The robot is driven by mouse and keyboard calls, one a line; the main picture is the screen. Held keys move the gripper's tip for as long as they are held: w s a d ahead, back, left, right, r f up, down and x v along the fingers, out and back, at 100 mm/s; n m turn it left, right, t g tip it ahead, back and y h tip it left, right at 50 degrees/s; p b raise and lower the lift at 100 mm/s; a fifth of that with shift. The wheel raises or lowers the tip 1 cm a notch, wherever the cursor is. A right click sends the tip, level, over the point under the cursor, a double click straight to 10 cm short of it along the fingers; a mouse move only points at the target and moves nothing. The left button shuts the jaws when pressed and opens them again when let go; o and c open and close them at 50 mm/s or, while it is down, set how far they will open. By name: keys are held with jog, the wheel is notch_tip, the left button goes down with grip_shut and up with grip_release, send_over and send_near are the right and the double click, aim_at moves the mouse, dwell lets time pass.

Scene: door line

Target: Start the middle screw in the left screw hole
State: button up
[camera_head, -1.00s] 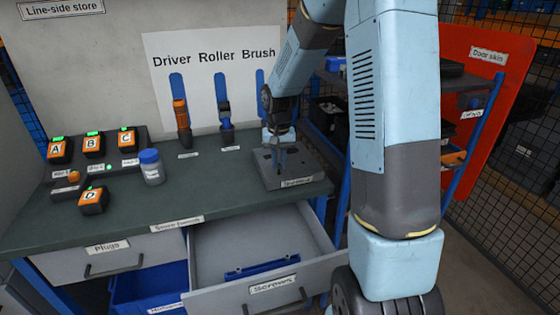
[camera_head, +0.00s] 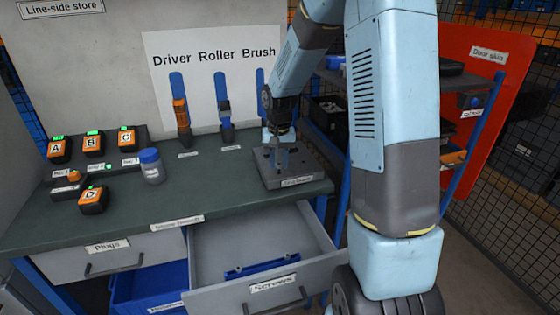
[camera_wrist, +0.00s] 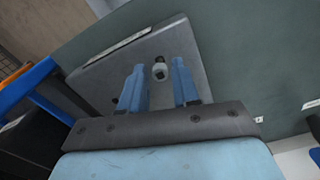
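The grey block (camera_head: 310,167) sits on the right end of the green bench top, and it also shows in the wrist view (camera_wrist: 95,82). My gripper (camera_head: 281,158) is just above this block. In the wrist view my gripper (camera_wrist: 160,85) has its two blue fingers apart with a clear gap. A dark hole (camera_wrist: 115,101) shows left of the fingers, partly covered.
The open Screws drawer (camera_head: 273,284) holds a blue rack (camera_head: 262,265); screws in it are too small to tell. Shelving is at right.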

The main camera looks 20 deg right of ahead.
jog(key=shift+o, duration=1.3)
notch_tip(320, 180, up, 14)
jog(key=shift+f, duration=0.15)
jog(key=shift+c, duration=0.3)
dwell(0.6)
